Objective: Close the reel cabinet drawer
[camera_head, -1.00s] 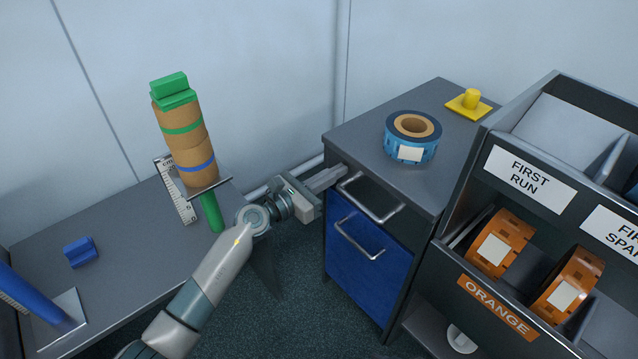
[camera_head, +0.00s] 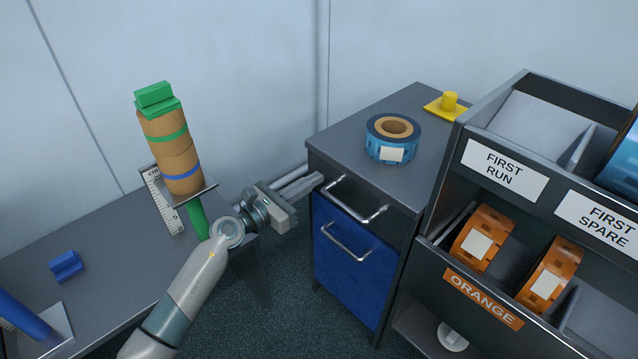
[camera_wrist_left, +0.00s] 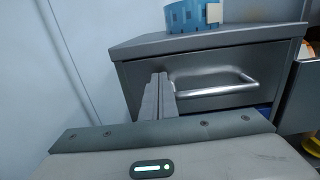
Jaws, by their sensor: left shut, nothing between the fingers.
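The reel cabinet (camera_head: 375,125) stands right of centre in the head view. Its grey top drawer (camera_head: 385,207) has a bar handle (camera_head: 357,202). The drawer front sits close under the cabinet top, and no open interior shows; a small gap cannot be ruled out. In the wrist view the drawer front (camera_wrist_left: 207,72) and handle (camera_wrist_left: 215,88) fill the middle. My left gripper (camera_head: 317,180) is shut and empty, its fingertips at the left end of the drawer front, beside the handle and not around it. Its fingers also show in the wrist view (camera_wrist_left: 160,90). Contact cannot be told. My right gripper is out of view.
A blue panel (camera_head: 350,275) with its own handle is below the drawer. A rack (camera_head: 490,265) with orange reels is at right. A bench (camera_head: 110,270) with stacked cores (camera_head: 175,155) is at left.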

